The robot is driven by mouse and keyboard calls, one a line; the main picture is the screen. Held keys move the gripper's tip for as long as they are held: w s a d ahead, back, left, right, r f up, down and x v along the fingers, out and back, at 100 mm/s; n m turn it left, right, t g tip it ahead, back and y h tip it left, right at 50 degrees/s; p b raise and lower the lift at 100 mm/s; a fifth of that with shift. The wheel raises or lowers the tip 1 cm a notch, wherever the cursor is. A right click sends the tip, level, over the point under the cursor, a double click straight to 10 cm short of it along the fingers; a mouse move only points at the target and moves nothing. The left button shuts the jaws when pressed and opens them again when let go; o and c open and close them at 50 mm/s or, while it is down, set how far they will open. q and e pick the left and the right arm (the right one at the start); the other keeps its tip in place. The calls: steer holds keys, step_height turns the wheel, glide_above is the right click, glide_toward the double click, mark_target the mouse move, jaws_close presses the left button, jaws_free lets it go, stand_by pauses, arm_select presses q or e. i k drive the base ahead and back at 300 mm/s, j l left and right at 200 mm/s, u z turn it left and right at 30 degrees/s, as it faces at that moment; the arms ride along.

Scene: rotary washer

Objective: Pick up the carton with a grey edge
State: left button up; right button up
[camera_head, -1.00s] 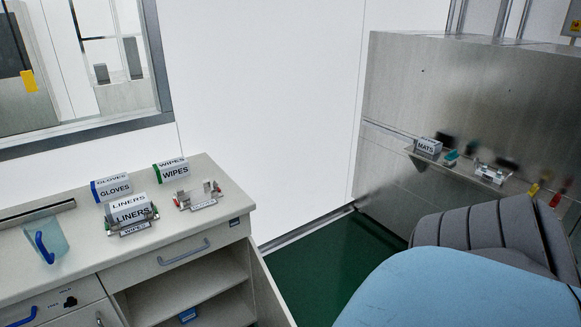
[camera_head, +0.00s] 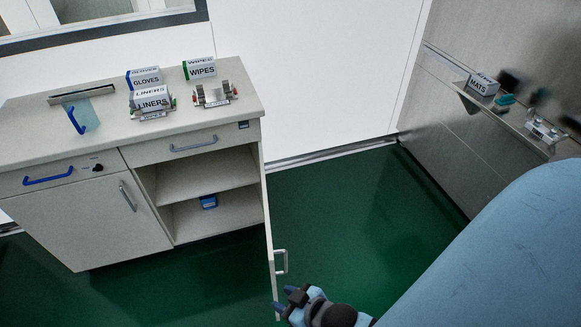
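The LINERS carton (camera_head: 152,98) stands on the counter in a small metal holder (camera_head: 153,115). Its edge looks pale grey, but it is too small to be sure. The GLOVES carton (camera_head: 144,77) with a blue edge is just behind it. The WIPES carton (camera_head: 201,69) with a green edge is to the right. The MATS carton (camera_head: 483,84) sits on the right wall shelf; its edge colour is unclear. My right gripper (camera_head: 284,299) is low at the bottom, far from the cartons, empty, with its fingertips apart. My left gripper is out of view.
An open cabinet door with a handle (camera_head: 281,262) stands out from the counter (camera_head: 60,143), close to my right gripper. An empty-looking metal holder (camera_head: 214,96) is below WIPES. A clear blue-handled container (camera_head: 83,116) is at left. The green floor (camera_head: 340,210) is clear in the middle.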

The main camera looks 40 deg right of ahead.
mark_target(149, 99)
steer(key=l+z, duration=0.1)
steer(key=l, duration=1)
steer(key=i+l, duration=0.25)
steer(key=i+l+z, duration=0.1)
steer(key=i+l, duration=0.15)
steer(key=l, duration=0.2)
